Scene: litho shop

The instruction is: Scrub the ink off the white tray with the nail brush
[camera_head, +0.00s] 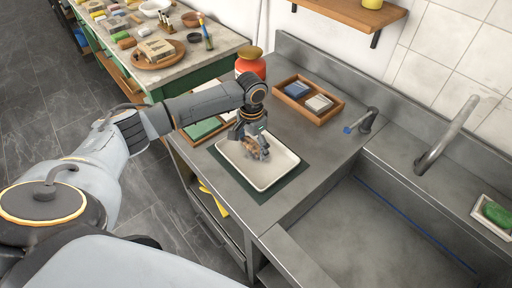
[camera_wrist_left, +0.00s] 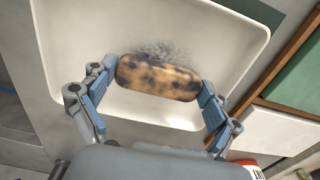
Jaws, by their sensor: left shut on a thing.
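The white tray (camera_head: 281,172) lies on a dark green mat (camera_head: 284,190) on the steel counter. It also shows in the left wrist view (camera_wrist_left: 60,50). My left gripper (camera_head: 255,146) is over the tray and shut on the nail brush (camera_wrist_left: 158,78), one finger at each end. The brush has a tan wooden back with dark blotches. A grey ink smudge (camera_wrist_left: 165,50) shows on the tray floor just beyond the brush. I cannot tell whether the bristles touch the tray, as the brush back hides them. My right gripper is not in view.
A wooden tray (camera_head: 335,107) with a blue and a pale block stands behind. A red jar (camera_head: 250,66) is behind my left arm. A steel sink (camera_head: 370,230) with a tap (camera_head: 447,135) lies to the right, with green soap (camera_head: 497,214) on its edge.

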